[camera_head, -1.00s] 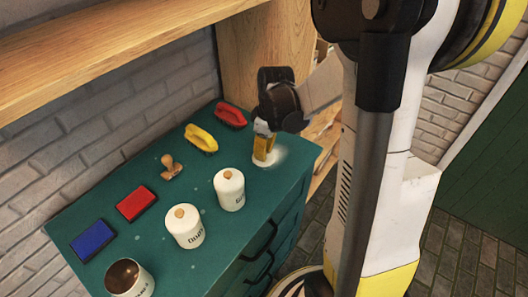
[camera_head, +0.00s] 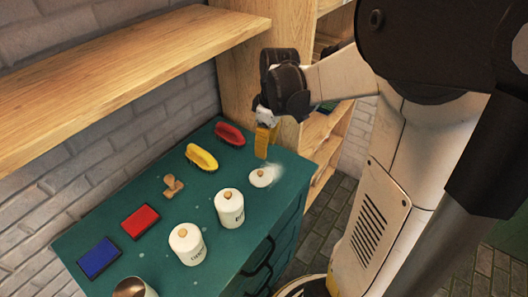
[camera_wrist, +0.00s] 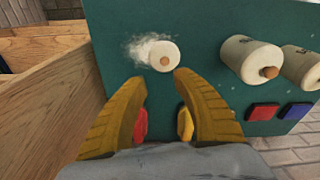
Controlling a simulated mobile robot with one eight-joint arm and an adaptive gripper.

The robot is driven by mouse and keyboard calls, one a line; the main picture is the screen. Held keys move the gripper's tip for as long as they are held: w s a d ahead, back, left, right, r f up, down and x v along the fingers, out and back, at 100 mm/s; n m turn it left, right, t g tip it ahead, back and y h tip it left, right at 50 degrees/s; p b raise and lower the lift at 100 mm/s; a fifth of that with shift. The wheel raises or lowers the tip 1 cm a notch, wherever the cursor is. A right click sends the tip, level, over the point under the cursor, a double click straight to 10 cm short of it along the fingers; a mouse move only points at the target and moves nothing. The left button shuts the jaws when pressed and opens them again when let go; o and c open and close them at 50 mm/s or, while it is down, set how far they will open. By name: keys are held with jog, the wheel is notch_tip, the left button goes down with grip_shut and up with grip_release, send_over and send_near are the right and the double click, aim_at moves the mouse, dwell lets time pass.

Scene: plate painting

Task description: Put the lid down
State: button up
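The white lid (camera_head: 264,176) with a small wooden knob lies flat near the right end of the green cabinet top (camera_head: 150,259). In the wrist view the lid (camera_wrist: 152,54) sits beyond my fingertips, apart from them, with a whitish smear beside it. My gripper (camera_head: 265,150) is above the lid in the head view, with its yellow fingers pointing down. In the wrist view my gripper (camera_wrist: 160,80) has its two fingers spread, with nothing between them. An open canister (camera_head: 133,288) with a dark inside stands at the bottom left edge, partly cut off.
Two lidded white canisters (camera_head: 230,208) (camera_head: 187,244) stand along the cabinet's front. A red brush (camera_head: 229,133), yellow brush (camera_head: 201,157), wooden stamp (camera_head: 173,185), red pad (camera_head: 140,221) and blue pad (camera_head: 99,257) lie behind them. A wooden shelf (camera_head: 120,62) overhangs the back.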

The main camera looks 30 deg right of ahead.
jog(key=s+a+r+m+t, duration=0.3)
jog(key=s+a+r, duration=0.1)
jog(key=a, duration=0.3)
jog(key=s+a+r+m+t, duration=0.3)
jog(key=s+a, duration=0.2)
jog(key=a, duration=0.2)
jog(key=shift+s+r+h, duration=0.35)
jog(key=shift+r+h, duration=0.05)
jog(key=shift+a, duration=0.1)
